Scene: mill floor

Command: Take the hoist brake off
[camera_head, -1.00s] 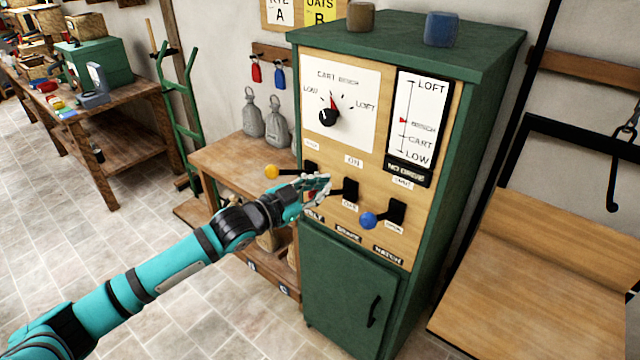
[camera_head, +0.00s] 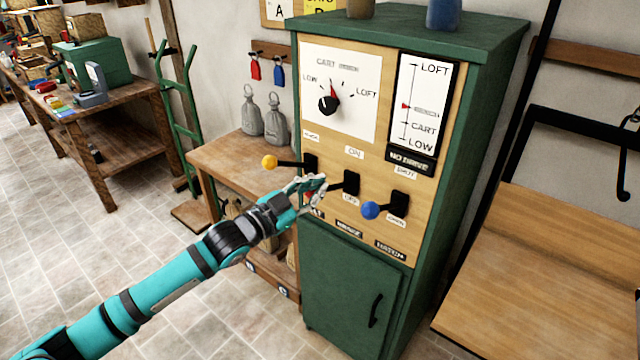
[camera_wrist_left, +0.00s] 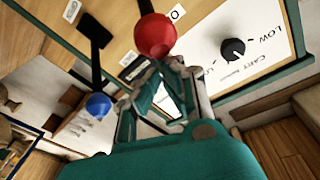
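The brake lever (camera_head: 335,187) is the middle of three on the green cabinet's panel, with ON above it and a smaller label below. Its red knob (camera_wrist_left: 155,36) is large in the left wrist view, right at the fingertips; contact is unclear. In the head view my fingers mostly hide this knob. My left gripper (camera_head: 322,183) is at the knob, its fingers close together with nothing seen held between them. It also shows in the left wrist view (camera_wrist_left: 165,68). My right gripper is not in view.
A yellow-knobbed lever (camera_head: 269,162) is just left of the brake lever and a blue-knobbed lever (camera_head: 370,210) just right. A dial (camera_head: 328,104) and a LOFT-to-LOW gauge (camera_head: 421,105) sit above. A wooden bench (camera_head: 235,160) stands left of the cabinet.

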